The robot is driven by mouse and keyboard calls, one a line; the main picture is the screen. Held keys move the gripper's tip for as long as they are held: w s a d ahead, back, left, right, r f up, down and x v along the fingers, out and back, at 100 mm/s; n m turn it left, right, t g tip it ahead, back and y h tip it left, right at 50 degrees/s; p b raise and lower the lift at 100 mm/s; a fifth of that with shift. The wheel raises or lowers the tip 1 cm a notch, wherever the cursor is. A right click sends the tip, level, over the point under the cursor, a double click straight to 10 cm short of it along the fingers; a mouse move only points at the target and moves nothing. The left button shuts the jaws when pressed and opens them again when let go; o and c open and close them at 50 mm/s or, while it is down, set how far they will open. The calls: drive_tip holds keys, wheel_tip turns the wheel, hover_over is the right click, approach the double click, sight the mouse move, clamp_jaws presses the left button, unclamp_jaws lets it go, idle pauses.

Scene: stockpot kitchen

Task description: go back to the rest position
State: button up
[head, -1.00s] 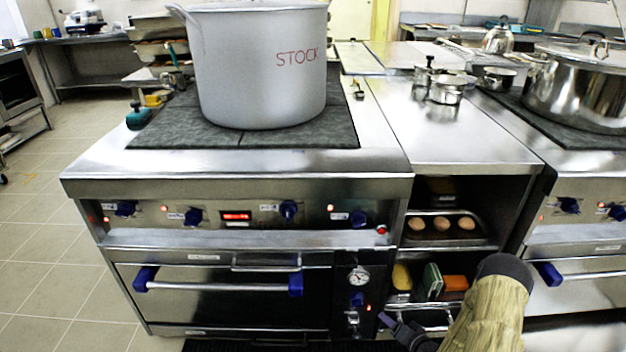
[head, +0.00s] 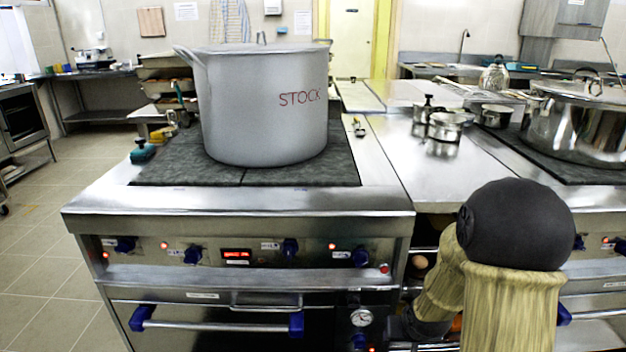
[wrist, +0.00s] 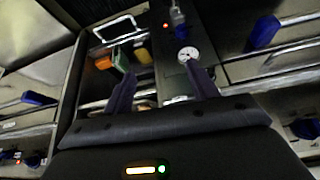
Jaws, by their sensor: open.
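My gripper (wrist: 163,85) shows in the wrist view with its two dark fingers spread apart and nothing between them. It points at the front of the stove, near the white dial gauge (wrist: 188,54) and the open shelf. In the head view my arm rises at the lower right, in front of the shelf unit, and hides most of the shelves. The gripper itself cannot be made out there.
A large pot marked STOCK (head: 262,110) stands on the dark stove top (head: 180,168). Small steel pots (head: 445,125) stand on the counter to its right. A large steel pot (head: 580,125) stands farther right. Oven handles (head: 220,322) stick out in front. Tiled floor at left is clear.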

drive_tip(key=s+a+r+g, duration=0.1)
drive_tip(key=s+a+r, duration=0.15)
drive_tip(key=s, duration=0.25)
drive_tip(key=s+a+r+n+g+p, duration=0.1)
drive_tip(key=s+r, duration=0.3)
drive_tip(key=s+a+r+g, duration=0.1)
drive_tip(key=s+a+r, duration=0.15)
drive_tip(key=s, duration=0.25)
drive_tip(key=w+p+v, duration=0.3)
drive_tip(key=p+v, duration=1.3)
drive_tip(key=w+r+p+v, duration=0.1)
drive_tip(key=w+p+v, duration=0.2)
drive_tip(key=p+v, duration=1.3)
drive_tip(key=shift+w+d+r+p, duration=0.4)
drive_tip(key=shift+w+d+p, duration=0.05)
drive_tip(key=shift+w+p, duration=0.15)
drive_tip(key=shift+f, duration=0.1)
